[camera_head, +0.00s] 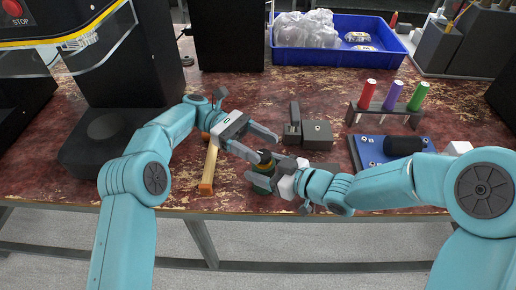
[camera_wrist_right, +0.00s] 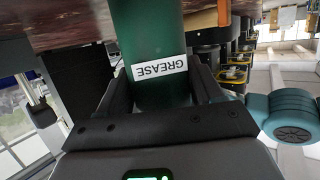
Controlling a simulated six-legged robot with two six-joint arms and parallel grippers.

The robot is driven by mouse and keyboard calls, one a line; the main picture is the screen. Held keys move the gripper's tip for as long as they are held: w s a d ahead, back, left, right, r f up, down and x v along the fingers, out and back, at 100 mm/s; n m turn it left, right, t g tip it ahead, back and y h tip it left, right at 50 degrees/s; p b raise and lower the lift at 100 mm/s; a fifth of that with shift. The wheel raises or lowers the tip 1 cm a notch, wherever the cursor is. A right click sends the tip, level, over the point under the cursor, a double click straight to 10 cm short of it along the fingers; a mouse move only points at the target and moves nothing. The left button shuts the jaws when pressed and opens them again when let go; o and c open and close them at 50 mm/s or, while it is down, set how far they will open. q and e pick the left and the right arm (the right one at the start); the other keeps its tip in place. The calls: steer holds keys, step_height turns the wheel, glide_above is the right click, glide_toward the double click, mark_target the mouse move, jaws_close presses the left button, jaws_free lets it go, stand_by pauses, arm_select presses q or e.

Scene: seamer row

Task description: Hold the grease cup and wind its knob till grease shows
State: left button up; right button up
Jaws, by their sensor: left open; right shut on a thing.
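The green grease cup (camera_head: 263,178) stands near the table's front edge in the head view, partly hidden by my right gripper. In the right wrist view the green cup body (camera_wrist_right: 150,30) fills the space between the fingers, and its white GREASE label (camera_wrist_right: 160,68) appears upside down. My right gripper (camera_head: 270,174) is shut on the cup's body from the right. The dark knob (camera_head: 264,156) shows at the cup's top. My left gripper (camera_head: 267,147) is open, its fingers at the knob from the upper left. I cannot tell whether they touch it. No grease is clearly visible.
A yellow bar (camera_head: 209,168) lies left of the cup. A dark grey block (camera_head: 317,134) stands behind it.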

mark_target(258, 151)
arm_select(q)
step_height(258, 151, up, 8)
steer(key=shift+r, duration=0.1)
stand_by(0.4)
